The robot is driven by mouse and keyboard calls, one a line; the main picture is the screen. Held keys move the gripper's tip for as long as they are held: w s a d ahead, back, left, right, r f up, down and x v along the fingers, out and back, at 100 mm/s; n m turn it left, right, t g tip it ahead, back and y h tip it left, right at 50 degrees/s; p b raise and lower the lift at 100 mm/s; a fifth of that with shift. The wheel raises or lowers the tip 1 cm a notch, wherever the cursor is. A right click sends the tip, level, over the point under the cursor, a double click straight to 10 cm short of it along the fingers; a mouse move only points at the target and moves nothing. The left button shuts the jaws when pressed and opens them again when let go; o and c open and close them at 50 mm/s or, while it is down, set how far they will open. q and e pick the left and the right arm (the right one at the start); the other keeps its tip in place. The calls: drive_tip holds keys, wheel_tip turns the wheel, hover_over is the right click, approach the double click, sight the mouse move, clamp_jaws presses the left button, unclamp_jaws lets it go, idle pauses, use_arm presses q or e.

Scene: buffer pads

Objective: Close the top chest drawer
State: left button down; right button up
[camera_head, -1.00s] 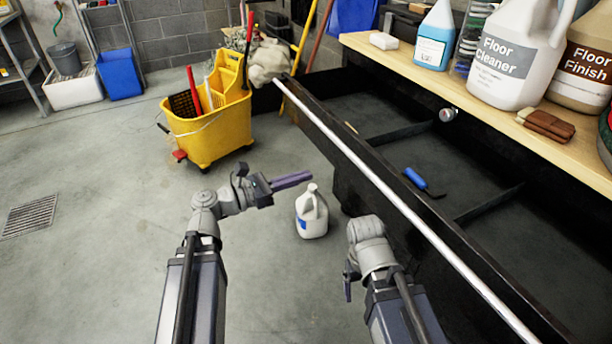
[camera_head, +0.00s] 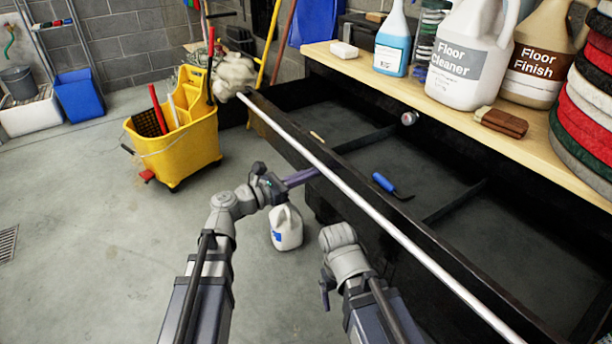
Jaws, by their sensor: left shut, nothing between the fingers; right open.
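The top chest drawer (camera_head: 470,281) is black, with a silver strip along its front's upper edge. It is pulled far out from under the wooden top. My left gripper (camera_head: 312,174) is shut and empty, its purple fingers pointing right at the outer face of the drawer front. The tips meet the front in the picture; I cannot tell whether they touch. My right gripper (camera_head: 325,293) is open and empty, low in front of the drawer and apart from it. Its fingers show only edge-on.
A blue-handled tool (camera_head: 388,185) lies inside the drawer between dividers. A yellow mop bucket (camera_head: 178,140) stands left of the drawer's far end. Bottles, a brush and pads crowd the wooden top (camera_head: 450,118). Floor at left is clear.

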use_arm(q)
hover_over(390, 164)
drive_tip(key=w+a, duration=0.2)
drive_tip(key=shift+s+d, duration=0.2)
drive_tip(key=shift+w+d, duration=0.15)
drive_tip(key=shift+d, duration=0.05)
drive_tip(key=shift+w+r, duration=0.1)
drive_tip(key=shift+w, duration=0.05)
idle(0.3)
